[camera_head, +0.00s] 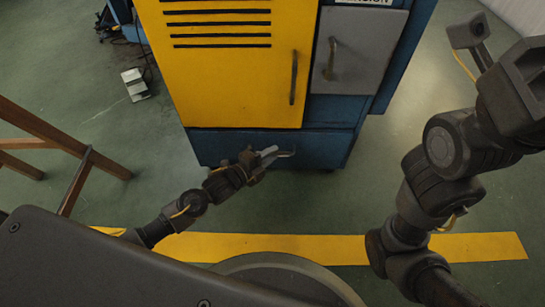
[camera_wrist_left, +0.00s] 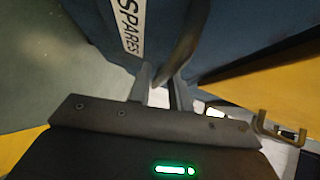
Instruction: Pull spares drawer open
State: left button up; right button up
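The spares drawer (camera_head: 225,143) is the blue front at the bottom of the cabinet, and it looks closed. In the left wrist view the blue front (camera_wrist_left: 240,30) carries a white SPARES label (camera_wrist_left: 131,25). A dark curved handle (camera_wrist_left: 188,38) stands out from it. My left gripper (camera_head: 275,156) is low in front of the drawer. In the left wrist view its two fingers (camera_wrist_left: 163,90) stand either side of the handle's near part. I cannot tell whether they press on it. My right arm is at the right, with its fingers out of view.
The yellow cabinet door (camera_head: 230,75) with its handle is above the drawer, beside a grey door (camera_head: 357,55). A wooden frame (camera_head: 70,150) stands at the left. The green floor is clear in front of the drawer, crossed by a yellow stripe (camera_head: 300,247).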

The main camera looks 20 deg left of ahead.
pick_arm(q)
jog(key=shift+w+d, duration=0.3)
jog(key=shift+w, duration=0.2)
grip_shut()
jog(key=shift+s+f, duration=0.1)
